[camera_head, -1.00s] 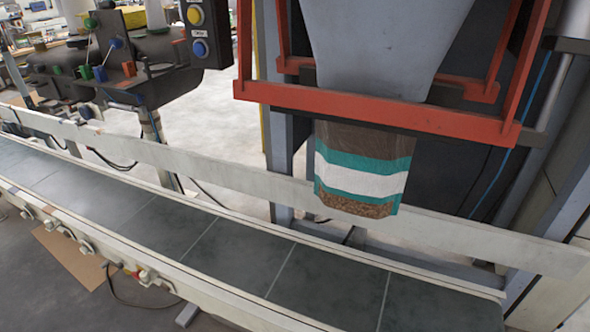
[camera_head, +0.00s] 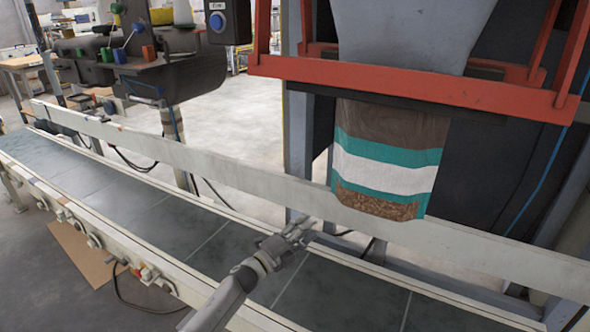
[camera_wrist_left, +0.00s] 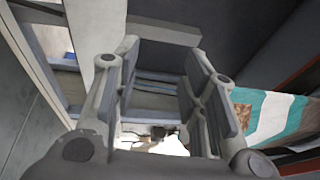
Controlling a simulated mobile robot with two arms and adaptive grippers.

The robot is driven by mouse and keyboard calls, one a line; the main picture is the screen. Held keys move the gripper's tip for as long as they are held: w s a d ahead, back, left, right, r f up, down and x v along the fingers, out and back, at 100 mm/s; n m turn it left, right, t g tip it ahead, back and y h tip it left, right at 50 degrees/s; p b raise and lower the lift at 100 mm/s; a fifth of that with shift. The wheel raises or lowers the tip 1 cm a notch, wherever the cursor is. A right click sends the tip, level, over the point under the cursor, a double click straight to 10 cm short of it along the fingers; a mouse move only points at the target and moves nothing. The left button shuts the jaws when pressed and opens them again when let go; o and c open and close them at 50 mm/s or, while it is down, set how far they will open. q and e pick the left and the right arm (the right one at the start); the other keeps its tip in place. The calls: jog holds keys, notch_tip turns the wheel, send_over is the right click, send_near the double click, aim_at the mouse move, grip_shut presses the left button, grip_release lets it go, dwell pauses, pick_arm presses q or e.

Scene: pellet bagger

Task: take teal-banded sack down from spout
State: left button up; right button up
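The teal-banded sack (camera_head: 388,165) hangs under the grey spout (camera_head: 408,30), behind the red frame. It is brown on top with a white stripe between two teal bands, and brown pellets show at its bottom. My left gripper (camera_head: 303,226) is over the conveyor, left of the sack and lower than its bottom edge, apart from it. In the left wrist view the gripper's fingers (camera_wrist_left: 165,85) stand apart with nothing between them. The sack (camera_wrist_left: 270,115) shows there at the right, outside the fingers. My right gripper is not in view.
The conveyor belt (camera_head: 150,208) runs across below the sack, with a pale guard rail (camera_head: 230,165) along its far side. The red frame (camera_head: 410,85) surrounds the spout. A button box (camera_head: 228,20) hangs upper left. The belt at left is clear.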

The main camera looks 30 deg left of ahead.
pick_arm(q)
notch_tip(320, 180, up, 16)
jog(key=w+d+m+g+h+b, duration=0.1)
jog(key=w+m+g+h+b, duration=0.15)
jog(key=m+h, duration=1.05)
jog(key=m+g+y+b, duration=0.25)
jog(key=m+g, duration=0.65)
jog(key=m, duration=0.6)
send_near(342, 153)
jog(key=s, duration=0.4)
pick_arm(e)
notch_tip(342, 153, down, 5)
jog(key=p, duration=0.1)
pick_arm(q)
jog(key=shift+h, duration=0.25)
jog(key=w+d, duration=0.2)
jog(key=w+d+b, duration=0.1)
jog(key=w+d, duration=0.3)
jog(key=w, duration=0.1)
jog(key=shift+d+f+b, duration=0.35)
jog(key=shift+d+b, duration=0.05)
jog(key=shift+w+d, duration=0.2)
jog(key=shift+d, duration=0.1)
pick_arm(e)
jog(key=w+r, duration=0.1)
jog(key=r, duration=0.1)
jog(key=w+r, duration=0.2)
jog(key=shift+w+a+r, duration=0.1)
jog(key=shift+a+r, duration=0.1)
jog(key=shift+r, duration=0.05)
